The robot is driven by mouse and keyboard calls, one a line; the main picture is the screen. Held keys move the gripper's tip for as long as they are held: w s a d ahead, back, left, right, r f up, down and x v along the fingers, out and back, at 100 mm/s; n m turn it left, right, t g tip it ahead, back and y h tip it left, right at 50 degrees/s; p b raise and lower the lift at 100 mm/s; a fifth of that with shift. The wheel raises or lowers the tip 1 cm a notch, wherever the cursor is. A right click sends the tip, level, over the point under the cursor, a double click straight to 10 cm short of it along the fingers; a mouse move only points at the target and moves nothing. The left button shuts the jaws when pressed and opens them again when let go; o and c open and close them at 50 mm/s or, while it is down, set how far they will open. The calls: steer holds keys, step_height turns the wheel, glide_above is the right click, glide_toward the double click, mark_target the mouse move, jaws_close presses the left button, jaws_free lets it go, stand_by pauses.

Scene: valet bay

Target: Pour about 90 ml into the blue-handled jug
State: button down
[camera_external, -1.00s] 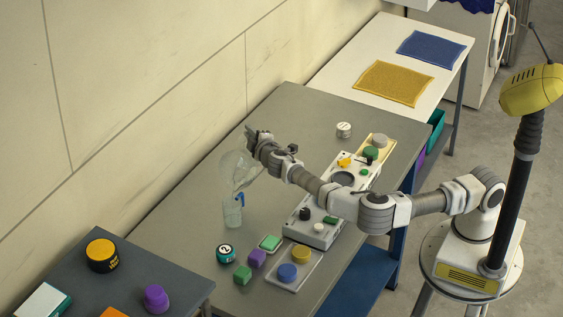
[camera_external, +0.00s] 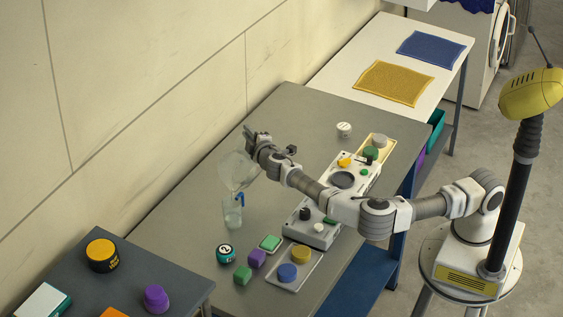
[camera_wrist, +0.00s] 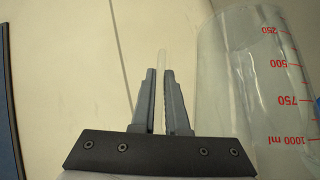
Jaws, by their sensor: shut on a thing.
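A large clear measuring jug (camera_external: 236,171) with red volume marks is held tilted above the table, its lower part over the blue-handled jug. In the wrist view its marked wall (camera_wrist: 240,90) fills the right side. My gripper (camera_wrist: 159,90) is shut on a thin clear strip of it, seemingly the handle; the gripper is also at the jug's upper right in the external view (camera_external: 249,133). The small clear blue-handled jug (camera_external: 232,215) stands upright on the grey table. I cannot make out a stream or the liquid level in either vessel.
A grey panel (camera_external: 320,235) lies under my arm. The wall is behind the jugs.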

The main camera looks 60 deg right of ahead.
steer(key=shift+s+a+r+n+h+b, duration=0.1)
steer(key=shift+a+r+n+h+b, duration=0.25)
steer(key=shift+a+b, duration=0.3)
stand_by(0.7)
steer(key=shift+d+r+p, duration=0.15)
steer(key=shift+d+p, duration=0.2)
steer(key=shift+d+m+p, duration=0.45)
steer(key=shift+d+p, duration=0.5)
steer(key=shift+p, duration=0.3)
steer(key=d+f, duration=0.1)
steer(key=d+f+m+g+y, duration=0.1)
steer(key=f+y+b, duration=0.1)
steer(key=shift+w+d+f, duration=0.25)
steer(key=shift+d+f, duration=0.05)
steer(key=shift+d, duration=0.1)
steer(key=shift+d+m+g+y+p, duration=0.2)
steer(key=shift+m+g+y+p, duration=0.1)
steer(key=shift+m+y+p, duration=0.1)
steer(key=shift+w+d+f+m+y, duration=0.1)
steer(key=shift+d+f+m+y, duration=0.25)
steer(key=shift+d+f, duration=0.15)
